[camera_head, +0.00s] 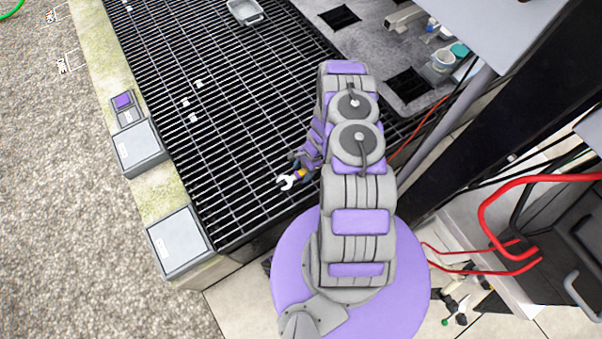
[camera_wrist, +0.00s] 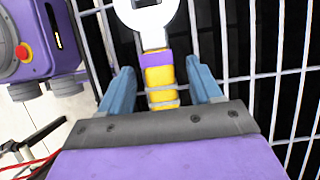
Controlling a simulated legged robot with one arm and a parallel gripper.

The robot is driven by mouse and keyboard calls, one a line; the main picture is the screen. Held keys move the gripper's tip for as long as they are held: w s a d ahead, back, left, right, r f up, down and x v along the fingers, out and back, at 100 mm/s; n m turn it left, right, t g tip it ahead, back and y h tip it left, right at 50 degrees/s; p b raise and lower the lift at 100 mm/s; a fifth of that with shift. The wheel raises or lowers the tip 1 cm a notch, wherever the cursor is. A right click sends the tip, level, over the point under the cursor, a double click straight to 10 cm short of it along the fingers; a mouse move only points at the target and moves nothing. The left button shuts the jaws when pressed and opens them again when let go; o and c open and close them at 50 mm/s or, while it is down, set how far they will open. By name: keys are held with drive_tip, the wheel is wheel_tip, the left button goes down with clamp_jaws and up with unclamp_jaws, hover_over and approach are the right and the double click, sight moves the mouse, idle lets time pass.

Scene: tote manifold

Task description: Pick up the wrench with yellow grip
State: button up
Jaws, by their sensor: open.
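The wrench with yellow grip (camera_wrist: 160,78) lies on the dark metal grating in the wrist view. Its pale open-ended head points away from my gripper, and a purple band sits between head and yellow grip. My gripper (camera_wrist: 160,88) is open, with one blue finger on each side of the yellow grip. I cannot tell whether either finger touches it. In the head view the wrench's white head (camera_head: 286,182) shows left of my arm, with a bit of yellow behind it. My gripper (camera_head: 300,163) is mostly hidden by my arm there.
The slatted grating (camera_head: 215,100) spreads wide and mostly clear to the left. A grey tray (camera_head: 245,12) sits at its far end. Grey boxes (camera_head: 139,148) line the left ledge. A dark post (camera_head: 500,120) and red hoses (camera_head: 500,190) stand at the right.

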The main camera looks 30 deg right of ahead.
drive_tip(key=shift+a, duration=0.1)
drive_tip(key=c, duration=0.6)
clamp_jaws()
